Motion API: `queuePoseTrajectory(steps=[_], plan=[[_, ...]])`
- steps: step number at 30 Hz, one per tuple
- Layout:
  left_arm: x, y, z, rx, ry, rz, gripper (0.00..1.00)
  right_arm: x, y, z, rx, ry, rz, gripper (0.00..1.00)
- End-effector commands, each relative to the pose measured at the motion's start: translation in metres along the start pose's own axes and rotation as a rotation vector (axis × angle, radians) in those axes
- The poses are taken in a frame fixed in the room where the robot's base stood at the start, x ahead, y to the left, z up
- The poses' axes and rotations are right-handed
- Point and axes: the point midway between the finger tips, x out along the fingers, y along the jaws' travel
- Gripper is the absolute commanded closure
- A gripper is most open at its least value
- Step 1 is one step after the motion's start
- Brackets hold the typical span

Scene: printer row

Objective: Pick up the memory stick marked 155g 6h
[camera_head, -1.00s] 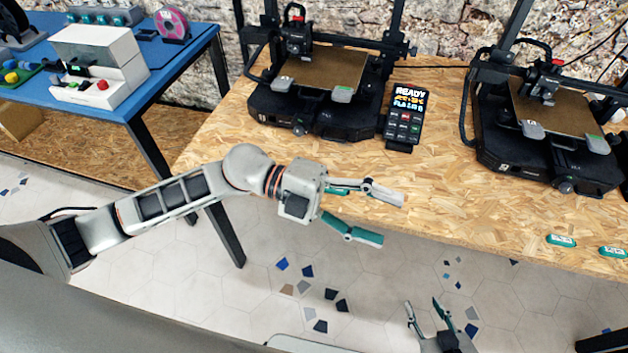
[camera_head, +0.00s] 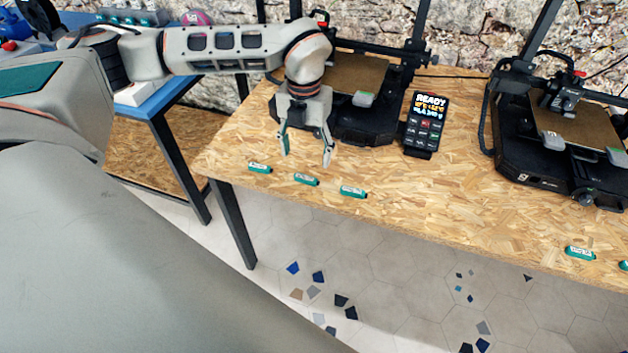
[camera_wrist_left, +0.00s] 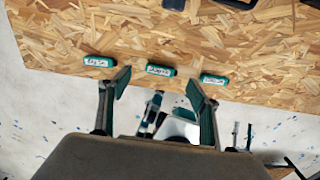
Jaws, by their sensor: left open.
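Three green memory sticks with white labels lie in a row near the table's front edge: the left one (camera_head: 260,168), the middle one (camera_head: 306,180) and the right one (camera_head: 353,191). The left wrist view shows them as left (camera_wrist_left: 98,62), middle (camera_wrist_left: 160,70) and right (camera_wrist_left: 214,79). Their labels are too small to read surely, so I cannot tell which is 155g 6h. My left gripper (camera_head: 306,158) is open and empty, pointing down above and just behind the row. My right gripper is outside the head view; thin prongs low in the left wrist view may be its fingers.
More sticks (camera_head: 580,253) lie at the table's right front. A black printer (camera_head: 385,125) stands just behind my left gripper, with another printer (camera_head: 560,170) at right. A display stand (camera_head: 426,125) reads READY. The wooden table (camera_head: 450,210) is clear between the stick groups.

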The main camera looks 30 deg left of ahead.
Motion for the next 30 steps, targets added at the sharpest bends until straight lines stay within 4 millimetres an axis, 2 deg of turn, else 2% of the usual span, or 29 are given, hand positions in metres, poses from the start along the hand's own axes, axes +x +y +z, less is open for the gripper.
queuePoseTrajectory(steps=[1, 8, 16, 24, 27, 28, 30], plan=[[0.008, 0.0, -0.001, 0.002, 0.003, 0.0, 0.38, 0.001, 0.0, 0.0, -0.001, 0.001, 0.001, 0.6], [0.025, -0.001, -0.003, 0.003, 0.002, -0.002, 0.38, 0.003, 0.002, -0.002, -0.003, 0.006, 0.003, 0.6], [0.063, -0.002, -0.008, 0.004, 0.005, -0.002, 0.38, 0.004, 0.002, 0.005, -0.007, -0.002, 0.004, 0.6], [0.066, -0.002, -0.007, 0.004, 0.001, -0.004, 0.38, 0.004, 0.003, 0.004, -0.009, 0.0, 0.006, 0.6], [0.066, -0.002, -0.007, 0.004, 0.001, -0.004, 0.63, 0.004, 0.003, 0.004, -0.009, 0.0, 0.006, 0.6], [0.066, -0.002, -0.007, 0.004, 0.001, -0.004, 0.69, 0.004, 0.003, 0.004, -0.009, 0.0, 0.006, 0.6], [0.066, -0.002, -0.007, 0.004, 0.001, -0.004, 0.69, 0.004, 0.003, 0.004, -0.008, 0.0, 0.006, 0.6]])
